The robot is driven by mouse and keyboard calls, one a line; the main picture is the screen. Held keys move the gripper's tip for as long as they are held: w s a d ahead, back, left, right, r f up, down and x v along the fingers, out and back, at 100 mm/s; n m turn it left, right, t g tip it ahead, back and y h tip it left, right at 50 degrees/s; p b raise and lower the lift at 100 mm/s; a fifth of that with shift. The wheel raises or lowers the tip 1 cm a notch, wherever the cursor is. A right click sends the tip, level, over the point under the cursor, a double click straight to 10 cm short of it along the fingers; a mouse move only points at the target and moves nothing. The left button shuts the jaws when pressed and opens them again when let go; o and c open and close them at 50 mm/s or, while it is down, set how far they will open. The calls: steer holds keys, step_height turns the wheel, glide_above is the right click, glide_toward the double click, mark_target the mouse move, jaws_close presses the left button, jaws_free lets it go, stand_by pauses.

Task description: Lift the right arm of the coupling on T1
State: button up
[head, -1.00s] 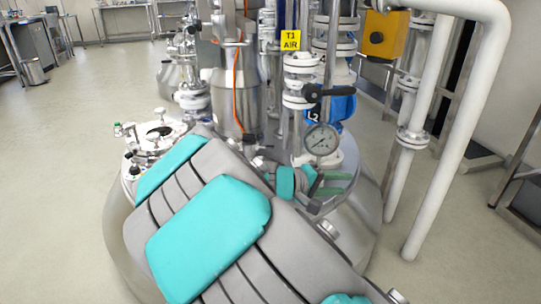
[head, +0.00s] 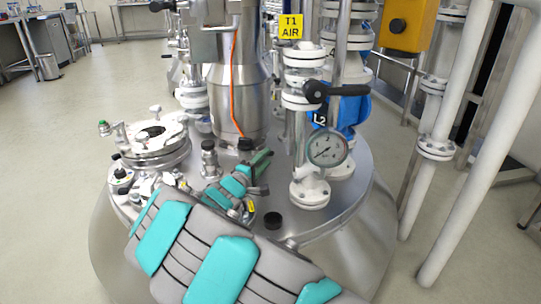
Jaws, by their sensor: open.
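The yellow T1 AIR sign (head: 291,27) hangs above the steel vessel lid (head: 330,215). My gripper (head: 263,174) is over the middle of the lid, its fingers apart and pointing to the right and away. An orange line (head: 236,90) runs down the steel cylinder to a small black fitting (head: 245,144) just beyond my fingers. I cannot make out the coupling or its right arm for certain; my gripper and forearm cover part of the lid. Nothing shows between the fingers.
A round hatch (head: 158,138) is at left. A black cap (head: 272,220) sits on the lid in front. White pipes (head: 455,150) rise at right. Floor at left is clear.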

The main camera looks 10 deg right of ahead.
mark_target(270, 155)
steer(key=shift+x, duration=1.65)
jaws_close()
